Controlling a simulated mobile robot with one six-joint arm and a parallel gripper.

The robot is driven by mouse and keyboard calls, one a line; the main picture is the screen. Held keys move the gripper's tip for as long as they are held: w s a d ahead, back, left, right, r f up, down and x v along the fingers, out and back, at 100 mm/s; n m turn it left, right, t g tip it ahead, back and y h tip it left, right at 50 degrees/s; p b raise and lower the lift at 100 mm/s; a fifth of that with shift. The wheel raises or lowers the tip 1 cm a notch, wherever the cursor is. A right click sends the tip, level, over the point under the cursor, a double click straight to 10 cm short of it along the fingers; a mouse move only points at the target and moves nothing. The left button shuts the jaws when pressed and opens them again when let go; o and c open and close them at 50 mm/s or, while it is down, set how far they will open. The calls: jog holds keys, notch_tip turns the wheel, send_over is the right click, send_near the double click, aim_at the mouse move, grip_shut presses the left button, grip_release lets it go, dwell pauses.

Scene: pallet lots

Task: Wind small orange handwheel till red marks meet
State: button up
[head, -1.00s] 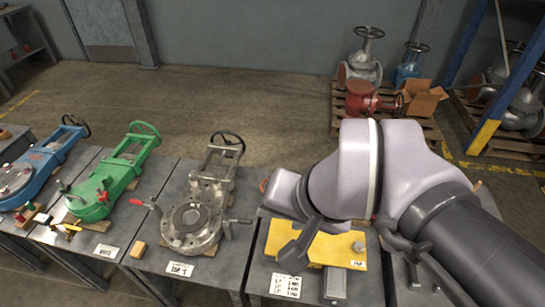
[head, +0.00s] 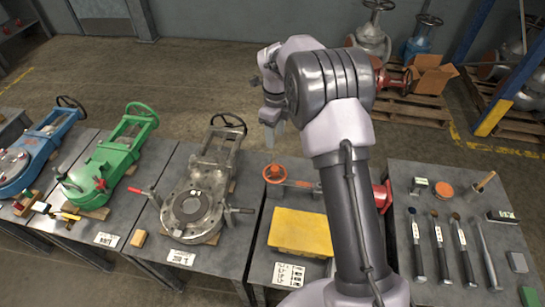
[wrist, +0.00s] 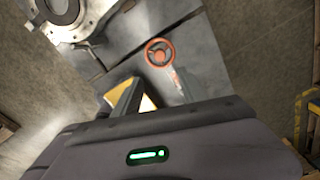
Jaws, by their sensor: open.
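The small orange handwheel (head: 275,173) sits at the left end of a grey valve body (head: 305,187) on the bench. It also shows in the wrist view (wrist: 159,52), its rim and spokes clear. Some red shows on the grey body beside the wheel, but it is too small to tell whether marks meet. My gripper (head: 272,130) hangs in the air above and behind the handwheel, apart from it and open, with nothing seen in it. My arm hides part of the valve body.
A yellow block (head: 300,232) lies in front of the valve, with a red flange (head: 383,195) at the right. A large grey gate valve (head: 193,206) stands left. The right table (head: 460,180) holds several tools.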

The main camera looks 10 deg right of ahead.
aim_at(275, 168)
notch_tip(275, 168, down, 17)
jog(key=b, duration=0.5)
jog(key=shift+r, duration=0.2)
grip_shut()
